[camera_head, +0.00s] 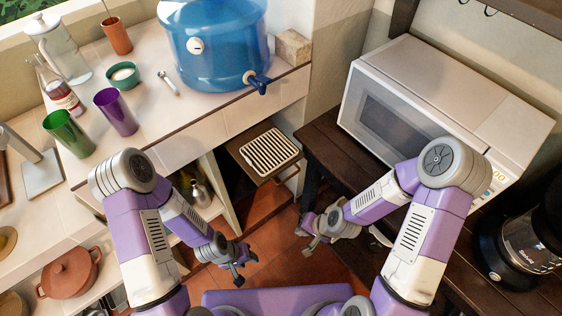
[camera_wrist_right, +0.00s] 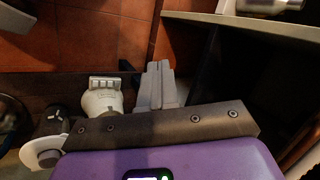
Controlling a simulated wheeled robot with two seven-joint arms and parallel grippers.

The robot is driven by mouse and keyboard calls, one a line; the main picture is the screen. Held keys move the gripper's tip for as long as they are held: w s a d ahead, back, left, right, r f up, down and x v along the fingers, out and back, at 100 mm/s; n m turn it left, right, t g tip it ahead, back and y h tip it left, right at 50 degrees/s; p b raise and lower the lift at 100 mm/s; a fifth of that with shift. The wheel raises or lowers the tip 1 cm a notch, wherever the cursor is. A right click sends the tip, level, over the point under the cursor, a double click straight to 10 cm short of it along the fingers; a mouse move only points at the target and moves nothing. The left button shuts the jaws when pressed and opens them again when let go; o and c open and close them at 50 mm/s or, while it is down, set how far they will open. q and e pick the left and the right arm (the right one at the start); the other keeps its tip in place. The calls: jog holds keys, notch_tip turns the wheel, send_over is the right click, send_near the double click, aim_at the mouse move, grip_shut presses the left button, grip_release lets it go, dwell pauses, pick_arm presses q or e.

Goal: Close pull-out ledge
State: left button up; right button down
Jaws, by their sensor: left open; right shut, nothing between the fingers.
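The pull-out ledge (camera_head: 241,153) is a dark board with a pale slatted rack (camera_head: 270,151) on it. It sticks out from under the right end of the white counter, and a thin handle (camera_head: 289,174) shows at its front edge. My left gripper (camera_head: 240,267) is open and empty, below the ledge in the head view. My right gripper (camera_head: 304,240) is shut and empty, below and slightly right of the ledge, apart from it. Its closed grey fingers (camera_wrist_right: 158,86) show in the right wrist view, where I cannot make out the ledge.
The white counter (camera_head: 195,130) holds a blue water dispenser (camera_head: 213,45), cups and bottles. A dark table (camera_head: 328,140) with a microwave (camera_head: 440,105) and a coffee maker (camera_head: 525,240) stands right of the ledge. Reddish floor tiles (camera_head: 272,212) lie clear below it.

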jog(key=w+d+r+m+t, duration=0.1)
jog(key=w+r+m+t, duration=0.2)
jog(key=r, duration=0.7)
jog(key=w+r+m+t, duration=0.2)
jog(key=w+r, duration=0.2)
jog(key=r, duration=0.6)
jog(key=b+x, duration=0.3)
jog(key=x, duration=0.7)
jog(key=shift+w+a, duration=0.15)
pick_arm(q)
jog(key=f, duration=0.2)
jog(key=shift+s+f, duration=0.3)
jog(key=shift+f, duration=0.05)
